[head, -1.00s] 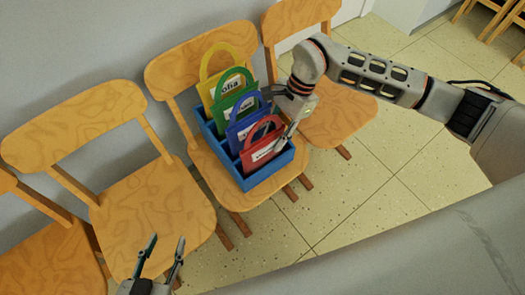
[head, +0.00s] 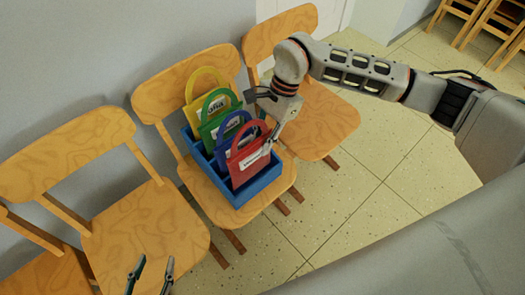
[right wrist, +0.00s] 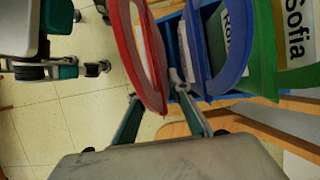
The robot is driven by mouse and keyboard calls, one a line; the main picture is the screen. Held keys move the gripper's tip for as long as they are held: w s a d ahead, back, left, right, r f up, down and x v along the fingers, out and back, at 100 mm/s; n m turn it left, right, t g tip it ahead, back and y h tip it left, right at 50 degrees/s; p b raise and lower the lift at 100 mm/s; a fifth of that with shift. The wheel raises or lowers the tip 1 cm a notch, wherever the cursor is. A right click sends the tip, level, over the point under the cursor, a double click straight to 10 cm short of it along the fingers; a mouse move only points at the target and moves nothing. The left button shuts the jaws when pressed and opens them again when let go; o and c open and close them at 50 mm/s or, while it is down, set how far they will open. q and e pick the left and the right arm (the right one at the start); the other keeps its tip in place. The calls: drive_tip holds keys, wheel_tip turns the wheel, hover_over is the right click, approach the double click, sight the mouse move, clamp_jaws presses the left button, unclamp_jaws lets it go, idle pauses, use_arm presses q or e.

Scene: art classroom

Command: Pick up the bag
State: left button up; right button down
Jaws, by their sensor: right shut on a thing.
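A blue divided tray (head: 262,186) stands on the seat of the middle chair. It holds a yellow bag (head: 206,85), a green bag (head: 214,122) and a blue bag (head: 225,142), each with a looped handle. The red bag (head: 246,168) is at the tray's near end, slightly raised. My right gripper (head: 268,143) is shut on the red bag's right side. In the right wrist view the fingers (right wrist: 157,92) are on either side of the red bag (right wrist: 140,50). My left gripper (head: 153,264) is open and empty at the bottom left.
Wooden chairs stand side by side along the wall, including one left of the tray (head: 140,225) and one behind it to the right (head: 325,120). The tiled floor (head: 350,215) is clear to the right. More wooden furniture (head: 480,25) stands at the top right.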

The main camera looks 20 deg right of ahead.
wheel_tip(320, 180, up, 14)
drive_tip(key=shift+r+p, duration=0.1)
drive_tip(key=shift+p, duration=1.15)
drive_tip(key=shift+r, duration=0.4)
use_arm(q)
drive_tip(key=shift+s+a+f+y, duration=0.3)
drive_tip(key=shift+s+a+f, duration=0.15)
drive_tip(key=shift+s+a, duration=0.3)
drive_tip(key=shift+w+r, duration=0.15)
drive_tip(key=shift+w, duration=0.05)
